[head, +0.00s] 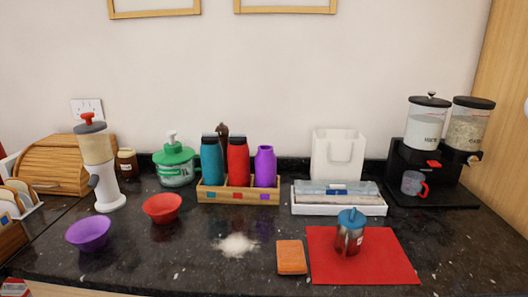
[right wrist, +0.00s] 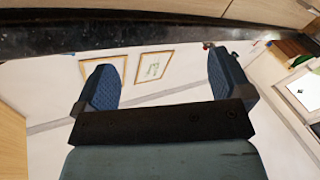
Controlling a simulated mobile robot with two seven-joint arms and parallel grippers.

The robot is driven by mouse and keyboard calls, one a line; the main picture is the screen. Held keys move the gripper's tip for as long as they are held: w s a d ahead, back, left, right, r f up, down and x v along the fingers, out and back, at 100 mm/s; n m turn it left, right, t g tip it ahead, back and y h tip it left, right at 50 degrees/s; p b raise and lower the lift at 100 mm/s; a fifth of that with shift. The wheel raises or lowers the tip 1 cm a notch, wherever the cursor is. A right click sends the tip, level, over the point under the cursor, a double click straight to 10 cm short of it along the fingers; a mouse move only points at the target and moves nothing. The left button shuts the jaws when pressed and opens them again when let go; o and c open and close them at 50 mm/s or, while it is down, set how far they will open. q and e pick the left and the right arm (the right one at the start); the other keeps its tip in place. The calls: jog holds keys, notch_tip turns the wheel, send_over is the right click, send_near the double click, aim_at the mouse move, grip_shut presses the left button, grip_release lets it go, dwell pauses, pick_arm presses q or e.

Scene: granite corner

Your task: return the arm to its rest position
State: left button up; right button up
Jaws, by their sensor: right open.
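My right gripper (right wrist: 163,85) shows in the right wrist view with its two blue-padded fingers spread apart and nothing between them. It is clear of the counter; the dark counter edge (right wrist: 120,38) runs across the top of that view. Neither of my arms shows in the head view, and my left gripper is in no view.
The granite counter (head: 180,262) holds a red mat (head: 385,265) with a blue-lidded jar (head: 350,235), an orange sponge (head: 291,257), white powder (head: 236,244), a red bowl (head: 162,208), a purple bowl (head: 88,233) and a wooden bottle rack (head: 210,195). A dispenser stand (head: 440,192) stands at right.

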jog(key=s+d+f+m+g+h+p, duration=0.1)
jog(key=s+d+f+m+g+h, duration=0.2)
jog(key=s+f, duration=0.35)
jog(key=s+d+f+m+g+h, duration=0.1)
jog(key=s+d+f+m+g, duration=0.2)
jog(key=s+f+m, duration=0.35)
pick_arm(q)
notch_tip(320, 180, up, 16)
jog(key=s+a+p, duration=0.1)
jog(key=p, duration=1.9)
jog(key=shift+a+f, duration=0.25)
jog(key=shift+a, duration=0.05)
pick_arm(e)
notch_tip(320, 180, up, 13)
jog(key=w+d+n, duration=0.1)
jog(key=n, duration=0.1)
jog(key=shift+d+r, duration=0.15)
jog(key=shift+d, duration=0.15)
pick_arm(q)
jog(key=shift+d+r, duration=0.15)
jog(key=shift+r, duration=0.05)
pick_arm(e)
jog(key=shift+w, duration=0.1)
